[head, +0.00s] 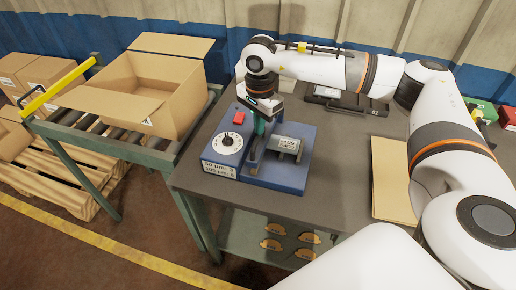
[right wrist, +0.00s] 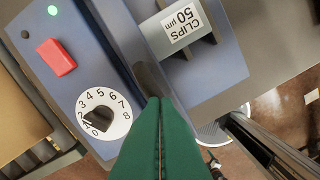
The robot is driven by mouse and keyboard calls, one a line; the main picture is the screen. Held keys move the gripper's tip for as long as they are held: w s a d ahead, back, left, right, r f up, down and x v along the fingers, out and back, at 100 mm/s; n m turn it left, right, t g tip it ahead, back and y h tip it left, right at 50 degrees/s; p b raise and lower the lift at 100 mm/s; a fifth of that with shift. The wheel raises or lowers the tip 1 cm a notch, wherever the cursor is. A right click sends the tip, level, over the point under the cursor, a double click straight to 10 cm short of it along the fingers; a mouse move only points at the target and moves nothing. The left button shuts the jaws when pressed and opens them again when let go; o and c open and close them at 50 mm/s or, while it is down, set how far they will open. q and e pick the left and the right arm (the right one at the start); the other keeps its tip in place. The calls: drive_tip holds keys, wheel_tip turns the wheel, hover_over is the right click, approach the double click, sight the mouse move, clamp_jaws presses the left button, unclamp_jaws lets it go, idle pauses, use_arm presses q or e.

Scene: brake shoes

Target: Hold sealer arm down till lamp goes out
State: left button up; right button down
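The blue sealer (head: 300,172) sits on the grey table. Its dark arm (right wrist: 112,28) runs along the top in the right wrist view. My right gripper (head: 259,130) is above it, its green fingers (right wrist: 160,100) shut together with nothing seen between them. Their tips are at the near end of the arm; whether they press on it I cannot tell. A round lamp (right wrist: 52,10) glows green and a smaller dark spot (right wrist: 25,33) is beside it. The dial (right wrist: 103,114) and red button (right wrist: 56,57) are clear. My left gripper is out of view.
A grey piece labelled "CLIPS 50 µm" (right wrist: 182,24) lies across the sealer's right side. A settings label (head: 219,169) is on its front. An open carton (head: 150,88) stands on rollers at left. Tan sheets (head: 390,180) lie at right.

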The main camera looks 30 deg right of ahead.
drive_tip(key=shift+f, duration=0.4)
drive_tip(key=shift+f+b, duration=0.4)
drive_tip(key=shift+b, duration=0.1)
drive_tip(key=shift+s, duration=0.15)
drive_tip(key=shift+f, duration=0.15)
idle(0.6)
